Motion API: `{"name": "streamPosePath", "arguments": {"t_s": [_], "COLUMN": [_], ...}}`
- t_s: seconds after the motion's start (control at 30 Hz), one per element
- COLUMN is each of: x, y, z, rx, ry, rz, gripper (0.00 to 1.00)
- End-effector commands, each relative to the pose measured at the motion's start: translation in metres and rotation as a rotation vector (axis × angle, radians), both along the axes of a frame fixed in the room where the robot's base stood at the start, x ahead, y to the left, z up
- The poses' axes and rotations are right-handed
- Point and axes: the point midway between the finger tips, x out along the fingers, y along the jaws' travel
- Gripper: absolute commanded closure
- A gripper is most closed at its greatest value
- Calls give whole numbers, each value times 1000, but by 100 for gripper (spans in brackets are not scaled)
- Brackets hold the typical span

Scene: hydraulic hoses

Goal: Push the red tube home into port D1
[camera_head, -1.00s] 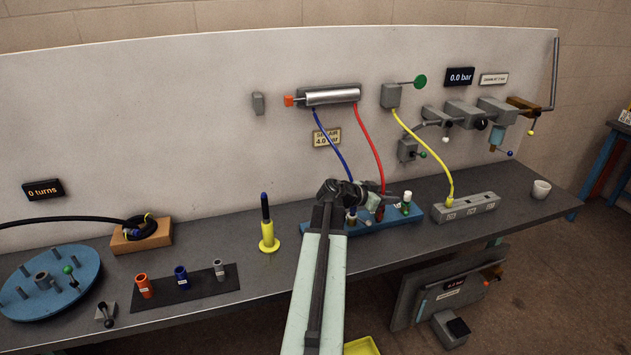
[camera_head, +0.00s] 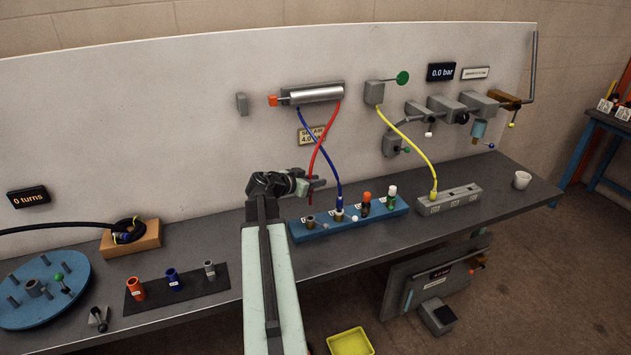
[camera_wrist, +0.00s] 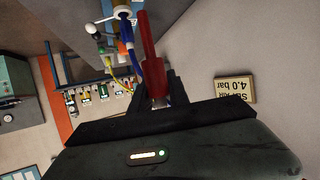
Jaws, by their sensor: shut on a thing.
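My gripper (camera_head: 314,187) is shut on the red tube (camera_head: 328,130), near its lower end, above the left part of the blue port block (camera_head: 322,230). The tube runs up to the silver cylinder (camera_head: 318,97) and crosses the blue tube. Its free end hangs just below the jaws, apart from the block. An empty-looking grey fitting (camera_head: 310,222) is at the block's left end. The blue tube (camera_head: 328,165) stands in the fitting beside it. The wrist view shows the red tube (camera_wrist: 151,45) between the fingers (camera_wrist: 156,88). Port labels are too small to read.
Orange-topped (camera_head: 366,203) and white-topped (camera_head: 391,197) parts stand farther right on the block. A grey block (camera_head: 450,201) holds the yellow tube (camera_head: 415,143). The back panel rises close behind.

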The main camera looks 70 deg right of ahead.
Motion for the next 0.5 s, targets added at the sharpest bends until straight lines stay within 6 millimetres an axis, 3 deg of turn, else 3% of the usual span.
{"name": "streamPosePath", "arguments": {"t_s": [0.33, 0.5], "x": [0, 1], "y": [1, 0], "z": [0, -13], "rx": [-1, 0], "ry": [-1, -1], "rz": [24, 23], "gripper": [100, 100]}}
